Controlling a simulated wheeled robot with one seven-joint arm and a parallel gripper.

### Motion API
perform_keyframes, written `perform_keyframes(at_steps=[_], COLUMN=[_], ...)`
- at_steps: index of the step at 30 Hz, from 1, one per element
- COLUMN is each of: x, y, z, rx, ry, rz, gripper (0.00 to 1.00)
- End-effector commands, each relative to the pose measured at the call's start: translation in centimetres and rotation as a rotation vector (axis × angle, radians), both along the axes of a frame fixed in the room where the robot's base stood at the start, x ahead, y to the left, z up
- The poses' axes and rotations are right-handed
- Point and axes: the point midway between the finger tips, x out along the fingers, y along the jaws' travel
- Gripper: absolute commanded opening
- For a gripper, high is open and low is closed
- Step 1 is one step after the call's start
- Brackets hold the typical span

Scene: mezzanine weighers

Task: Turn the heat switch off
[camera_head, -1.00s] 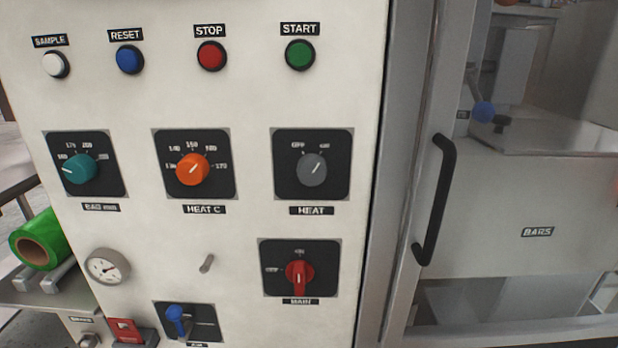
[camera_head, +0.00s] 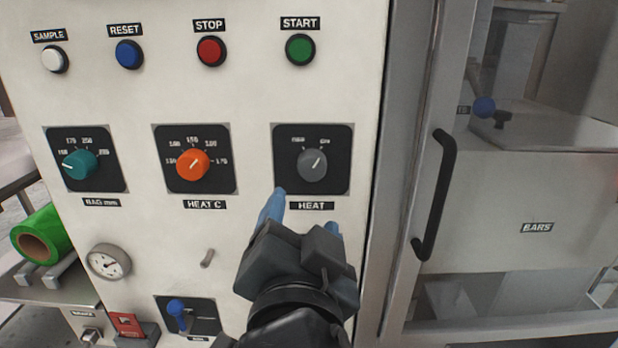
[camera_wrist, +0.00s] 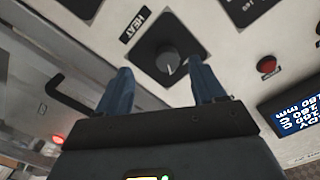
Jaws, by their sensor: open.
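The heat switch is a round grey knob (camera_head: 313,165) on a square black plate above the HEAT label (camera_head: 312,206). Its white pointer line leans up and to the right, toward the right-hand mark. My gripper (camera_head: 305,200) is just below the knob in the head view, with its blue fingers pointing up at the panel. In the wrist view the knob (camera_wrist: 169,61) lies ahead, between and beyond the two spread fingers (camera_wrist: 160,85). The gripper is open and empty, and appears apart from the knob.
An orange HEAT C knob (camera_head: 193,164) sits left of the heat switch, and a teal knob (camera_head: 80,165) further left. STOP (camera_head: 211,51) and START (camera_head: 300,49) buttons are above. A black door handle (camera_head: 436,195) stands out at the right.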

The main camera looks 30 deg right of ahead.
Motion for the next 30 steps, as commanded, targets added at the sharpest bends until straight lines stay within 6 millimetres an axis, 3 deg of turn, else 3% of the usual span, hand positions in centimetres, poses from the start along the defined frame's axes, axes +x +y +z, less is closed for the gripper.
perform_keyframes(at_steps=[1,6,21,30], x=[0.1,0.2,5.5,6.5], y=[0.0,-0.3,-3.9,-4.5], z=[1.0,2.3,2.4,2.2], rx=[0.021,0.061,0.062,0.062], ry=[-0.028,-0.067,-0.066,-0.067], rz=[-0.021,-0.062,-0.063,-0.060], gripper=[0.68,0.68,0.68,0.68])
